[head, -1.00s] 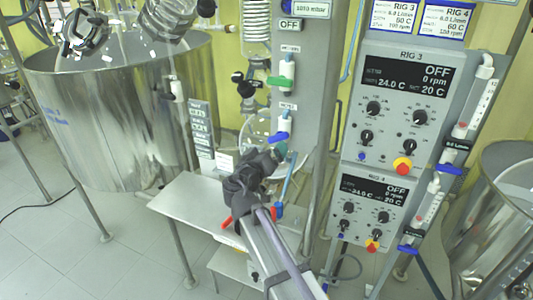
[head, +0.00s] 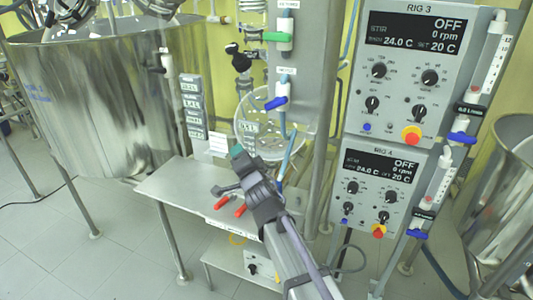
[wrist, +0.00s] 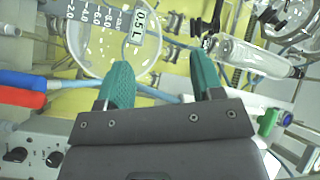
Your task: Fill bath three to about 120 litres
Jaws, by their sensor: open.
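A large steel open-topped tank (head: 95,100) stands at the left; its blue lettering is too blurred to read. Another steel tank (head: 515,150) is cut off at the right edge; I cannot tell which is bath three. The grey column holds a green-handled valve (head: 277,37) and a blue-handled valve (head: 277,102). The RIG 3 panel (head: 410,65) reads OFF, 0 rpm, 24.0 C, set 20 C. My gripper (head: 237,152) is over the small steel table, in front of a round glass vessel (head: 255,112). In the wrist view my gripper (wrist: 162,80) has its teal fingers apart and nothing between them.
The RIG 4 panel (head: 378,190) also reads OFF. Flow tubes with blue handles (head: 462,137) flank the panels. Red handles (head: 240,210) lie near the steel table (head: 178,178). A 0.5 L label (wrist: 147,20) shows on the glass in the wrist view. Floor is clear at the lower left.

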